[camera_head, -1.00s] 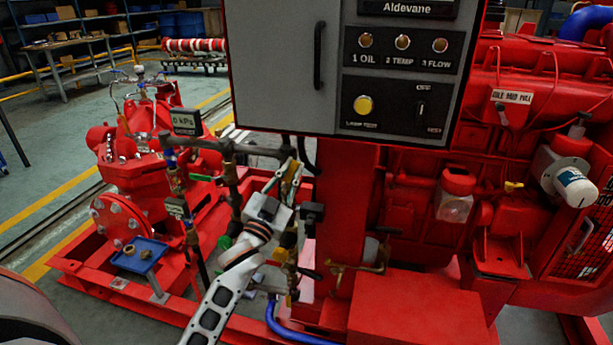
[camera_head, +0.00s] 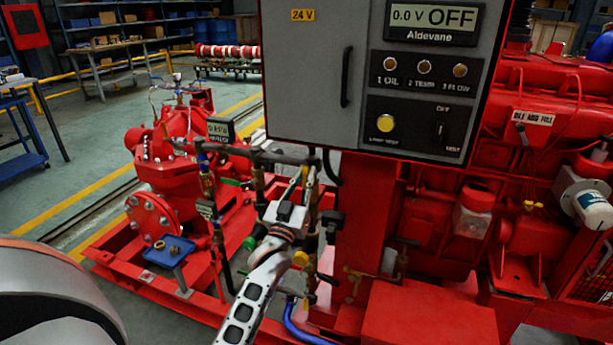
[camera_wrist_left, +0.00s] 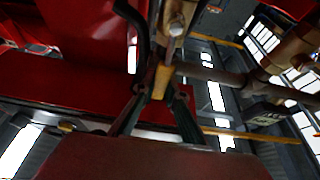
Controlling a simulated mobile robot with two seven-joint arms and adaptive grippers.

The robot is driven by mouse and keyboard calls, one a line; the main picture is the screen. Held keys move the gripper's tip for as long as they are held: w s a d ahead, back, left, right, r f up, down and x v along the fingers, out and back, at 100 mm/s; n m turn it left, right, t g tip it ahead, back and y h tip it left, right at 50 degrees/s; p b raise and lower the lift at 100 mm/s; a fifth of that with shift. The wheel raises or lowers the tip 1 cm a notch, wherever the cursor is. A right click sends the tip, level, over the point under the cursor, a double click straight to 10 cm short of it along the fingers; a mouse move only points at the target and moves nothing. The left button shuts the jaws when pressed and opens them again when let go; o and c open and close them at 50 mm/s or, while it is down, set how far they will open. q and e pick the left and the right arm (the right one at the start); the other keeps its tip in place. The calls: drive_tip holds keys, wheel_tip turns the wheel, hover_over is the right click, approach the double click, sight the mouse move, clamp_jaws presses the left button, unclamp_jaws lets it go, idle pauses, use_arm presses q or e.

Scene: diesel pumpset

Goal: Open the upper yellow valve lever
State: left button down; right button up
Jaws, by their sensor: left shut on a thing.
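The upper yellow valve lever shows as a narrow yellow-orange bar (camera_wrist_left: 162,80) in the left wrist view, under a metal valve stem. My left gripper (camera_wrist_left: 160,97) is shut on it, one finger on each side. In the head view my left gripper (camera_head: 304,186) reaches up to the upright pipework left of the red cabinet post. There the lever is mostly hidden by the fingers, and its exact angle is hard to tell. A round yellow part (camera_head: 300,258) sits lower, beside my wrist. My right gripper is not in view.
The grey control box (camera_head: 310,75) hangs just above the gripper. A horizontal pipe (camera_head: 265,155) runs left from the pipework. A blue hose (camera_head: 300,330) lies below. The red pump (camera_head: 170,165) and small blue tray (camera_head: 169,251) stand left. Open floor lies farther left.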

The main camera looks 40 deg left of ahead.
use_arm(q)
drive_tip(key=shift+a+r, duration=0.1)
drive_tip(key=c, duration=2)
unclamp_jaws()
drive_tip(key=v, duration=1.2)
